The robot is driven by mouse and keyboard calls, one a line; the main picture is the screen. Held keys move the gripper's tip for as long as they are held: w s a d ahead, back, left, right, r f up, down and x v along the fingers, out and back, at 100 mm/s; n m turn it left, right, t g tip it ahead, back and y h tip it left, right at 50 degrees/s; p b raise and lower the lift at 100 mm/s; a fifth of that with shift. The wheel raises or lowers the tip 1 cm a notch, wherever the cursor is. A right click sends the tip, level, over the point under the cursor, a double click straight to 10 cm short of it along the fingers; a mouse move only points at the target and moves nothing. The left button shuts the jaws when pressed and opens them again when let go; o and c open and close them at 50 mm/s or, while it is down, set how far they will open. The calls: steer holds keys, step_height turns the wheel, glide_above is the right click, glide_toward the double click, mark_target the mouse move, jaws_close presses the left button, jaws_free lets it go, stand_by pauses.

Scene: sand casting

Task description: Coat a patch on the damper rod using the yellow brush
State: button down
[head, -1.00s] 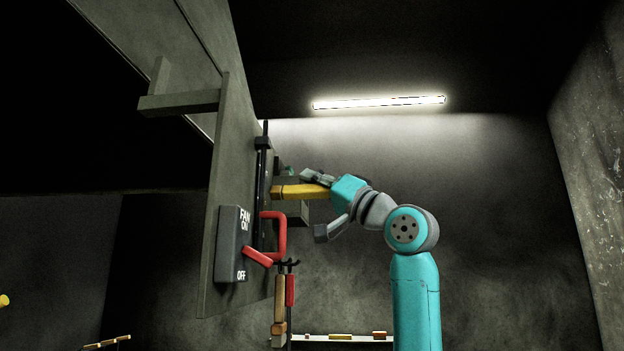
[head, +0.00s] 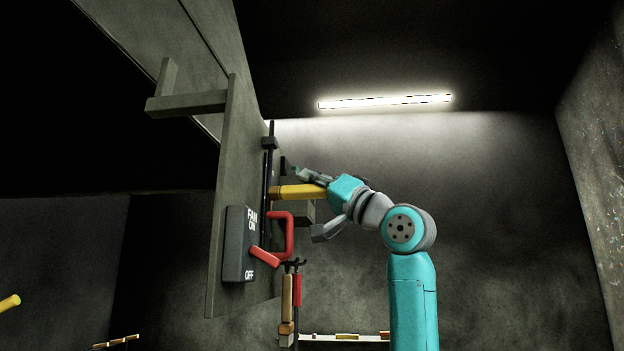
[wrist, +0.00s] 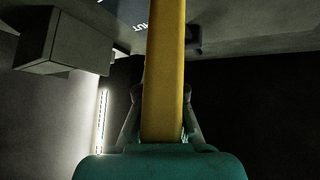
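The damper rod (head: 267,215) is a thin black upright bar along the grey panel, with a dark block near its top. The yellow brush (head: 303,191) is level in the head view, its left end at or very close to the rod; I cannot tell if it touches. Its bristles are not visible. My gripper (head: 322,190) is shut on the brush from the right. In the wrist view the yellow handle (wrist: 163,70) runs straight up out of my gripper (wrist: 162,95), with a finger on each side.
A dark fan switch box (head: 239,245) with a red lever (head: 285,233) sits on the grey panel (head: 228,170) below the brush. Tools with wooden and red handles (head: 287,298) hang below. A grey block (head: 305,212) is behind the brush. Open room lies right.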

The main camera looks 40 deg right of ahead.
steer(key=shift+w+a, duration=0.1)
steer(key=w+d, duration=0.2)
steer(key=d, duration=0.1)
steer(key=shift+w+d, duration=0.1)
steer(key=shift+w, duration=0.1)
stand_by(0.4)
steer(key=shift+s+a, duration=0.6)
steer(key=shift+a, duration=0.2)
steer(key=shift+s+a, duration=0.6)
steer(key=shift+a, duration=0.2)
steer(key=shift+s+d, duration=0.95)
steer(key=shift+s, duration=0.25)
steer(key=shift+s+d, duration=0.9)
steer(key=shift+s, duration=0.25)
